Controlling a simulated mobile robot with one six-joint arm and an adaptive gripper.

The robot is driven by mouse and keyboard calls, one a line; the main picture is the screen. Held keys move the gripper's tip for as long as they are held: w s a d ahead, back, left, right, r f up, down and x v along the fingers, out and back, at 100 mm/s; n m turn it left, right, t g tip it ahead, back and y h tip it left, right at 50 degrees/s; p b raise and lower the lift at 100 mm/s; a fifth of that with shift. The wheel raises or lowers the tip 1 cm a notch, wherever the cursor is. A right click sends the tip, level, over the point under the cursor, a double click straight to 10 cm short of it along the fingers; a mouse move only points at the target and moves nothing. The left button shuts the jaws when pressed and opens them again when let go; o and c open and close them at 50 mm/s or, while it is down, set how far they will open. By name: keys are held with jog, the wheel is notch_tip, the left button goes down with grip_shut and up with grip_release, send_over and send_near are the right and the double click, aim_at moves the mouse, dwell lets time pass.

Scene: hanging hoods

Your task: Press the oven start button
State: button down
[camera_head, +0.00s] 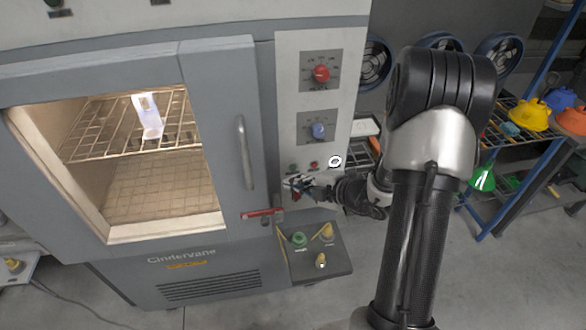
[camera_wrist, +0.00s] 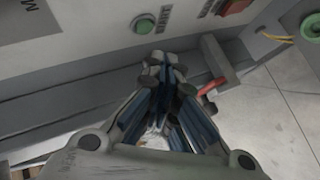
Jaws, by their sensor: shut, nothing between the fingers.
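The oven (camera_head: 225,120) stands at the left in the head view, with a pale control panel (camera_head: 288,90) beside its door. The green button (camera_wrist: 143,25) shows on the panel in the wrist view, next to small lettering. It also shows small in the head view (camera_head: 293,168). A red button (camera_wrist: 235,6) is to its right. My gripper (camera_wrist: 164,62) is shut and empty, its tips just below the green button in the wrist view. In the head view, my gripper (camera_head: 293,184) is close to the lower panel. I cannot tell whether its tips touch the panel.
The oven door has a vertical handle (camera_head: 244,152) and a red lever (camera_head: 262,213) below. A grey box (camera_head: 325,262) with green and yellow fittings juts out under the panel. A blue-framed rack (camera_head: 540,150) with colored items stands at the right. Floor shows between.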

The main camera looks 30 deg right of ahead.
jog(key=shift+w+d, duration=0.2)
jog(key=shift+w, duration=0.6)
dwell(0.9)
jog(key=shift+w+d+p, duration=0.1)
jog(key=shift+w+p, duration=0.3)
jog(key=shift+p, duration=0.05)
jog(key=shift+w+d, duration=0.15)
jog(key=shift+w, duration=0.2)
dwell(0.6)
jog(key=shift+s, duration=0.1)
jog(key=shift+s+a+r+p, duration=0.1)
jog(key=shift+s+a+p, duration=0.1)
jog(key=shift+s+p, duration=0.35)
jog(key=shift+s, duration=0.1)
jog(key=shift+s+a, duration=0.25)
jog(key=shift+s, duration=0.55)
jog(key=shift+s+a, duration=0.25)
jog(key=shift+s, duration=0.6)
jog(key=shift+s+a, duration=0.25)
jog(key=shift+s, duration=0.55)
